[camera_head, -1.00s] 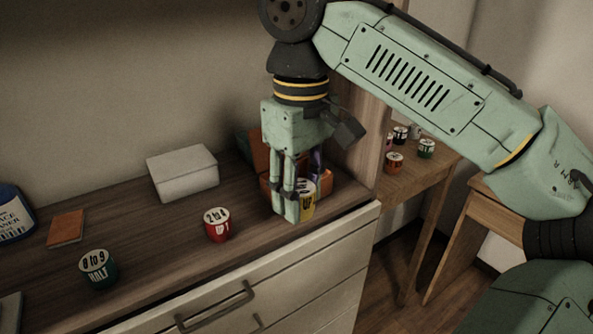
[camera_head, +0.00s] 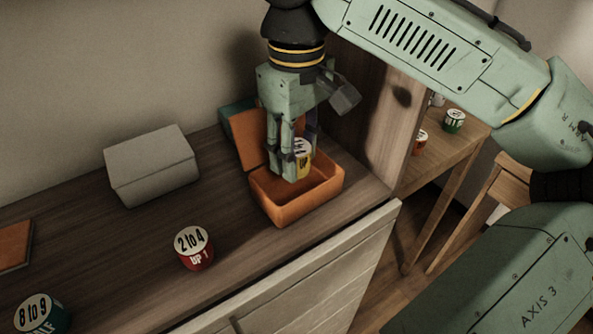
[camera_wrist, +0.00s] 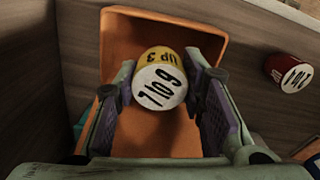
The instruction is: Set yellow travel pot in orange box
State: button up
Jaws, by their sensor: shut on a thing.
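The yellow travel pot (camera_head: 304,160) has a white lid; in the wrist view the yellow pot (camera_wrist: 160,80) sits between the two fingers, its lid marked "7 to 9" or similar and its side "UP 3". My gripper (camera_head: 290,168) is shut on it, and the gripper also shows in the wrist view (camera_wrist: 163,95). The gripper points down and holds the pot over the open orange box (camera_head: 282,212). In the wrist view the orange box (camera_wrist: 218,42) lies below and around the pot. Whether the pot touches the box floor is unclear. The fingers partly hide the pot in the head view.
A red pot (camera_head: 195,249) stands left of the box, and a dark green pot (camera_head: 42,313) is at lower left. A grey-white box (camera_head: 152,165) stands near the wall. A wooden panel (camera_head: 385,120) rises right of the orange box. Bare wood lies between the boxes.

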aim_at(296, 192)
jog(key=shift+f, duration=2.45)
jog(key=shift+f, duration=0.1)
jog(key=o, duration=1)
notch_tip(296, 192, up, 12)
jog(key=shift+r, duration=0.15)
